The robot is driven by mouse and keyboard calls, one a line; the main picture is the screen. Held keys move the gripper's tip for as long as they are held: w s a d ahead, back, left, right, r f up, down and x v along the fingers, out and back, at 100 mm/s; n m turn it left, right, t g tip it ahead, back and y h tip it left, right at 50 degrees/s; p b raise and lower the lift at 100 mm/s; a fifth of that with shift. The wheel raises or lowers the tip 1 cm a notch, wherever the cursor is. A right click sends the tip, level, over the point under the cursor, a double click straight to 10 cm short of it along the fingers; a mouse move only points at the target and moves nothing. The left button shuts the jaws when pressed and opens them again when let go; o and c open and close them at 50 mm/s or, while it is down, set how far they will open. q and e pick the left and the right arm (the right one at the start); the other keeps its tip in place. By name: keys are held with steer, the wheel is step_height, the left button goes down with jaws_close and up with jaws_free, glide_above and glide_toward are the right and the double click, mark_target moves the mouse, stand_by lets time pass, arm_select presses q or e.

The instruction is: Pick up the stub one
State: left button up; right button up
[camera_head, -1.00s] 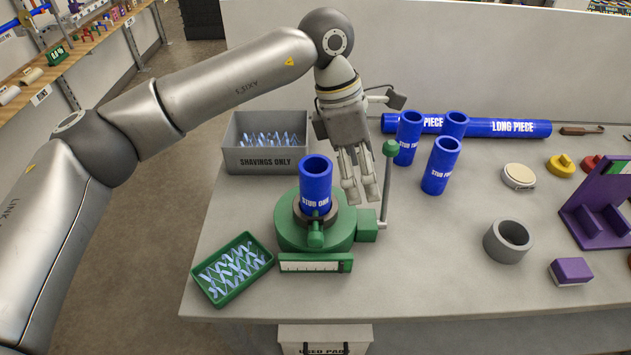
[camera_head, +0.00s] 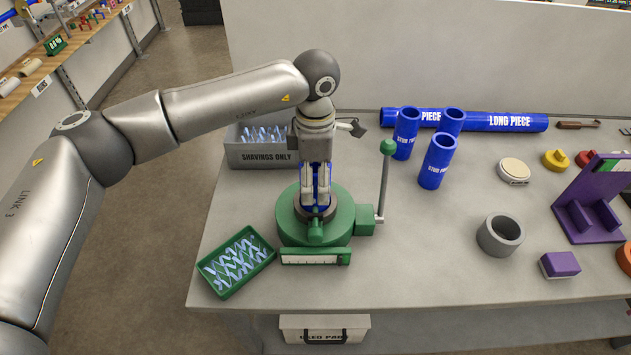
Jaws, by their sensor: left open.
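The blue pipe stub marked "STUB ONE" (camera_head: 316,186) stands upright in the round green clamp base (camera_head: 345,222) near the front of the cart. My left gripper (camera_head: 315,203) points down over it, and its fingers hide most of the stub. Only slivers of blue show between and beside the fingers. The gripper is open; whether its fingers touch the stub cannot be told. My right gripper is not in view.
A grey ring (camera_head: 487,237) is farther right.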

arm_select(q)
steer(key=shift+f, duration=1)
steer(key=c, duration=1.1)
steer(key=shift+o, duration=0.2)
steer(key=shift+r, duration=0.1)
steer(key=shift+w+r, duration=0.1)
steer(key=shift+r, duration=0.05)
